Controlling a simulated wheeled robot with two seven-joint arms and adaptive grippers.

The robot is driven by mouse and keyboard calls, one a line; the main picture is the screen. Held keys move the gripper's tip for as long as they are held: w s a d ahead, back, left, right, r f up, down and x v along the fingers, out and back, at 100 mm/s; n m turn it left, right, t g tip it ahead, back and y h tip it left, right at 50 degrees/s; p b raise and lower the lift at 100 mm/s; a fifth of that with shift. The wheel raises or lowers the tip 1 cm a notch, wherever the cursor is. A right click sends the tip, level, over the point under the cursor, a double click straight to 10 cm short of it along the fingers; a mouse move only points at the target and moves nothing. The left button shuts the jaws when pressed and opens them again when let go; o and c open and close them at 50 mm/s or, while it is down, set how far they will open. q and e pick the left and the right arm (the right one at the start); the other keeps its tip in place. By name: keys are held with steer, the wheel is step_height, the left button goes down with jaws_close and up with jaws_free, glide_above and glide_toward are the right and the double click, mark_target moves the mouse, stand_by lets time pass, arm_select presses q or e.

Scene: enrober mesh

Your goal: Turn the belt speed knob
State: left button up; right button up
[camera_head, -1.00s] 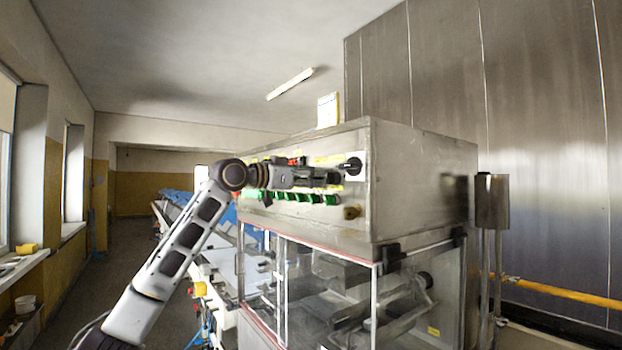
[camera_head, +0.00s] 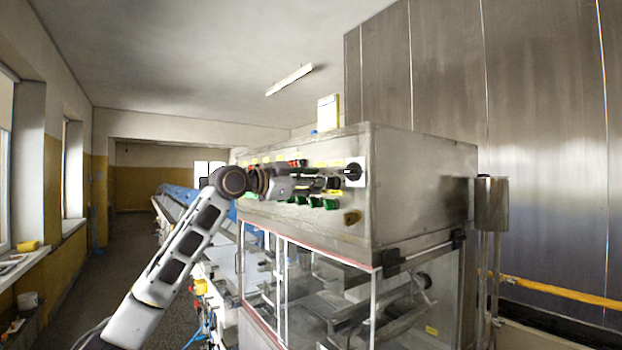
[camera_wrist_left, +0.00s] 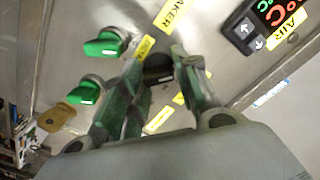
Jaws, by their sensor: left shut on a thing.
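The control panel (camera_head: 247,203) is the steel front of a box on top of the machine, with rows of knobs and yellow labels. My left gripper (camera_head: 325,185) is at this panel, reaching in from the left. In the left wrist view a dark knob (camera_wrist_left: 158,70) sits between the two fingertips, and the left gripper (camera_wrist_left: 155,75) is shut on it. I cannot read a label that names this knob. In the head view the gripper hides it. My right gripper is not in view.
Green switches (camera_wrist_left: 104,45) sit close beside the fingers, and more (camera_head: 316,202) show below the gripper. A black rotary switch on a white plate (camera_head: 354,172) is right of it. A brownish knob (camera_head: 352,217) is lower right. A red digital display (camera_wrist_left: 277,14) is nearby.

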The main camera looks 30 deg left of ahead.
arm_select(q)
steer(key=shift+m, duration=0.5)
steer(key=shift+f+m+p, duration=0.1)
steer(key=shift+m+p, duration=0.3)
steer(key=shift+m, duration=0.3)
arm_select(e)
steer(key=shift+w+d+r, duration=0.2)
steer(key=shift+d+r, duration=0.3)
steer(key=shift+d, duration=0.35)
arm_select(q)
steer(key=o, duration=0.9)
steer(key=shift+s, duration=0.1)
steer(key=shift+v, duration=3.95)
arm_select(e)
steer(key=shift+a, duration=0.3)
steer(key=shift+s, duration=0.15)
